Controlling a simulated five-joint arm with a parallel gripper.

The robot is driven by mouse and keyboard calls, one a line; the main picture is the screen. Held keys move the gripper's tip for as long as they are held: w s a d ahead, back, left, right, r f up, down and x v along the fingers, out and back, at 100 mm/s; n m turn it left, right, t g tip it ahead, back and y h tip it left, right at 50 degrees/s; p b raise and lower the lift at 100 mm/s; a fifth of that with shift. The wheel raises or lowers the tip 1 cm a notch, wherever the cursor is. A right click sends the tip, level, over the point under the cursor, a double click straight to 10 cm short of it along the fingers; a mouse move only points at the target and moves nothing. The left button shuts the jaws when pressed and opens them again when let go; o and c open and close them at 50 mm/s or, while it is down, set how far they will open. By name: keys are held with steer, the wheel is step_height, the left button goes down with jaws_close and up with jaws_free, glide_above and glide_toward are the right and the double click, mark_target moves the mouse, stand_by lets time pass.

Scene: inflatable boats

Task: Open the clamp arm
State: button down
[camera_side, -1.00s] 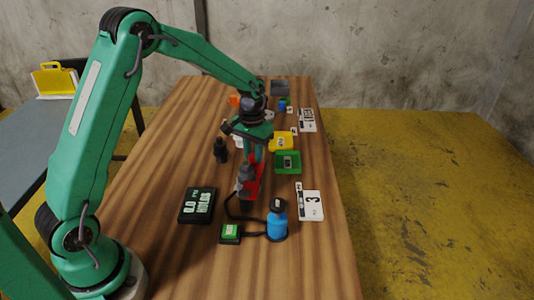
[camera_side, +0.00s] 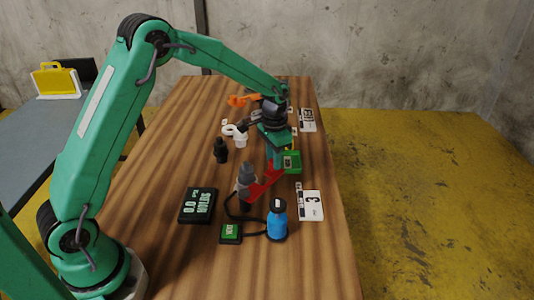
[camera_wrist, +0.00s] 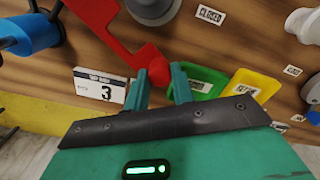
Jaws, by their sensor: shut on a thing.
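The red clamp arm (camera_side: 264,184) reaches out from a grey clamp post (camera_side: 246,179) on the wooden table, pointing right and away in the side view.
A blue bottle (camera_side: 277,222), a small green box (camera_side: 230,233) and a black display (camera_side: 197,205) stand nearby. A card marked 3 (camera_side: 311,205) lies at the right edge. A green tray (camera_wrist: 203,80) and a yellow tray (camera_wrist: 250,86) are beside my gripper. A black fitting (camera_side: 220,151) stands to the left.

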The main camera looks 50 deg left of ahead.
steer(key=shift+w+d+r+m, duration=0.1)
steer(key=shift+d+m, duration=1.1)
steer(key=shift+d, duration=0.25)
steer(key=shift+s+d+m, duration=0.15)
steer(key=shift+d+m, duration=0.5)
steer(key=shift+d, duration=0.1)
steer(key=shift+s+d+m, duration=0.1)
steer(key=shift+d+m, duration=0.55)
steer(key=shift+d, duration=0.1)
steer(key=c, duration=1.2)
jaws_free()
steer(key=shift+o, duration=0.2)
steer(key=shift+r, duration=0.1)
step_height(320, 180, up, 8)
steer(key=shift+f, duration=0.2)
